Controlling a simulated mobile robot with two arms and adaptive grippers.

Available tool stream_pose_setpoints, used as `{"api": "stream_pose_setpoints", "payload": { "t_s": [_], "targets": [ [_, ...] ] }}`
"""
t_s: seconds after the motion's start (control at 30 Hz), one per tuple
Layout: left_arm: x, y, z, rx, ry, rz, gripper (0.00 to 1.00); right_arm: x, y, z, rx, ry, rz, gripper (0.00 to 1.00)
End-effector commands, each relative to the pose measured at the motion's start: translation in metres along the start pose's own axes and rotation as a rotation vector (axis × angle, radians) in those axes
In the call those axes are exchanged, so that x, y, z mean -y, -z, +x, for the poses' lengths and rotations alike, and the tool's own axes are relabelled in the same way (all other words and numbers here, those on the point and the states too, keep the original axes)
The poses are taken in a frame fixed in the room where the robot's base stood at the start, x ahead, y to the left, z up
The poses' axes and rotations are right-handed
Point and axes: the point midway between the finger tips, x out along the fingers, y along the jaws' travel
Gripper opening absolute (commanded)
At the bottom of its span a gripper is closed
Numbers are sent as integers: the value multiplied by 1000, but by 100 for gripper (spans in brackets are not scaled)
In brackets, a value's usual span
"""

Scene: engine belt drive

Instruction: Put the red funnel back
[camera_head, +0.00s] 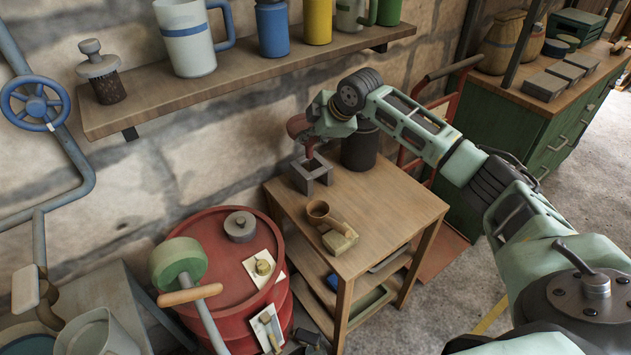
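The red funnel (298,126) is at my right gripper (315,122), over the back left of the small wooden table (386,205). Its dark red bowl shows left of the fingers, tilted, and a narrow red part hangs below. My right gripper appears shut on it; the fingers hide part of it. A grey open square holder (312,180) stands on the table just below the funnel. The two look close, but I cannot tell whether they touch. My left gripper is out of view.
A dark cylinder (359,148) stands behind the holder, close to my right gripper. A brown cup (318,212) and a tan block (341,239) are near the table's front. A red drum (214,262) stands left. A shelf (250,77) with jugs and cans hangs above.

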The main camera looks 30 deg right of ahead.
Motion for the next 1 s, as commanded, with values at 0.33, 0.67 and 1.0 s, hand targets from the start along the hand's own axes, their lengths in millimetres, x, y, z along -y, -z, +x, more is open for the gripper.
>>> {"api": "stream_pose_setpoints", "payload": {
  "t_s": [0.33, 0.67, 1.0],
  "targets": [
    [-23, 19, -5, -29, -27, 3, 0, 8, -15, 25, 3, 1, 7, 0],
    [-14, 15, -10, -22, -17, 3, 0, 30, -26, 57, 0, -1, 4, 0],
    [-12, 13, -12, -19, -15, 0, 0, 39, -31, 73, -5, -6, 2, 0]
  ]
}}
